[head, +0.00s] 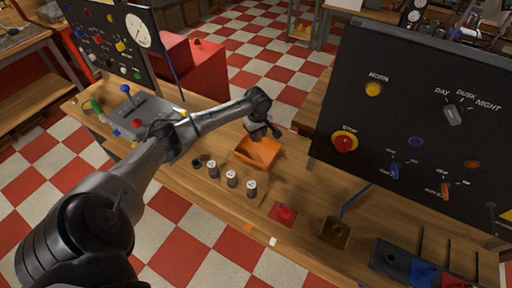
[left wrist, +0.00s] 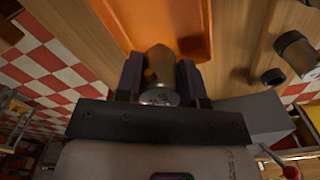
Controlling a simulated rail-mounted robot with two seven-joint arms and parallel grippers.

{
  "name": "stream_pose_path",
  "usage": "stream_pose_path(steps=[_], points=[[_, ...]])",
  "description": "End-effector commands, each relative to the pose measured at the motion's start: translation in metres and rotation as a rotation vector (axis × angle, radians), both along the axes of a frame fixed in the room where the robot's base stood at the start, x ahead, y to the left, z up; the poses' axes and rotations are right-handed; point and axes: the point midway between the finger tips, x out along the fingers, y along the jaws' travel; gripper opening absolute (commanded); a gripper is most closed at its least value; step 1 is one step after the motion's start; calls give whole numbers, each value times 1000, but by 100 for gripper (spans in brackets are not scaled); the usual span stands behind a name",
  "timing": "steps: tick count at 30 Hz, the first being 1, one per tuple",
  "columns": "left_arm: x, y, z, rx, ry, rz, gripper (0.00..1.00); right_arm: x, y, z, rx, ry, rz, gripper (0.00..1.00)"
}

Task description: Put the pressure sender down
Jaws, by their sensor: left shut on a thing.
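The pressure sender (left wrist: 160,78), a short cylinder with a brass-coloured end and a silver lettered end, is between the fingers of my left gripper (left wrist: 160,75) in the left wrist view. The left gripper (head: 265,132) is shut on it, above the back edge of an orange tray (head: 258,153) in the head view. The tray also shows in the left wrist view (left wrist: 170,20), beyond the fingertips. In the head view the sender is too small and dark to make out clearly. My right gripper is not in view.
Three grey cylinders (head: 231,179) stand in a row on the wooden bench (head: 300,190), beside a dark round piece (head: 196,163). A red pad (head: 283,213) and a brass-coloured box (head: 334,232) lie to the right. A black control panel (head: 420,120) rises at the right.

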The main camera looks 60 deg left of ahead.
Motion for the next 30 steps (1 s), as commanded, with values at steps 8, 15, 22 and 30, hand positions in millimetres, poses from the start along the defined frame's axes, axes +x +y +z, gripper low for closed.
stream_pose_path(steps=[8,15,22,30], points=[[0,0,-28,0,-1,0,13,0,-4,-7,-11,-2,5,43],[0,0,-47,1,1,-1,13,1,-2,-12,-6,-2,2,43],[0,0,-67,1,-1,-1,13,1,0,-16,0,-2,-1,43],[0,0,-67,1,-1,-1,13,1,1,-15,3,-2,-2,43]])
